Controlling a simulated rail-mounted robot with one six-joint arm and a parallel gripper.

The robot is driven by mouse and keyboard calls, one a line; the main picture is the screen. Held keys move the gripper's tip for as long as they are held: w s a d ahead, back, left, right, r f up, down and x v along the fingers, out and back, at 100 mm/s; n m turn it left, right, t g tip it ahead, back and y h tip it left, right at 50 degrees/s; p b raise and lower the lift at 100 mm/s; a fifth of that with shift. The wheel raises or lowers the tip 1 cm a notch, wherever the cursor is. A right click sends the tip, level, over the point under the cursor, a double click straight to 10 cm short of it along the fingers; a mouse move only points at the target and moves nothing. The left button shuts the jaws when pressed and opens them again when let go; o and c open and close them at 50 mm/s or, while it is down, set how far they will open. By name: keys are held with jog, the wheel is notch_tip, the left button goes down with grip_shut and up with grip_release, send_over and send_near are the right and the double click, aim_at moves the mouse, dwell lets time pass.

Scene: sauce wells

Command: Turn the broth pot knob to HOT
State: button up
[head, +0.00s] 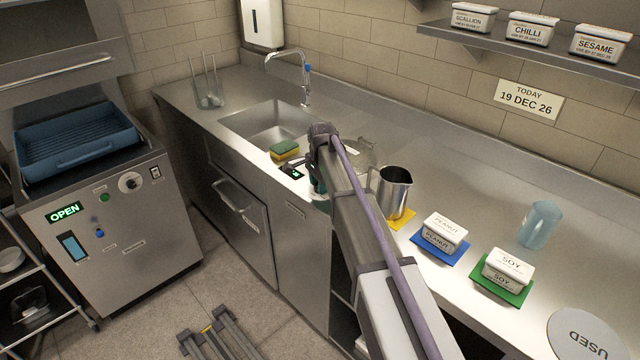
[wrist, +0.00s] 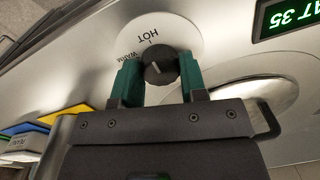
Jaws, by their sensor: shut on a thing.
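The broth pot knob (wrist: 160,68) is round and black, on a white dial (wrist: 182,36) marked HOT and WARM. In the wrist view my gripper (wrist: 160,64) is shut on the knob, one green finger on each side. A short pale line shows on the knob; I cannot tell exactly which mark it points to. The round metal pot lid (wrist: 235,98) with a handle lies right beside the dial, partly hidden by my gripper. In the head view my gripper (head: 318,183) is over the counter's front edge, and my arm hides the knob.
A green-lit display (wrist: 285,21) reading 35 sits near the dial; it also shows in the head view (head: 291,172). A sponge (head: 285,150) lies by the sink. A metal jug (head: 392,188) stands on a yellow mat right of my arm, with peanut (head: 444,226) and soy (head: 508,262) tubs beyond.

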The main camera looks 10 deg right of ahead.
jog(key=o, duration=0.9)
jog(key=r+p, duration=1)
jog(key=shift+s+d+r+p, duration=0.1)
jog(key=shift+s+r+p, duration=0.2)
jog(key=shift+r+p, duration=0.1)
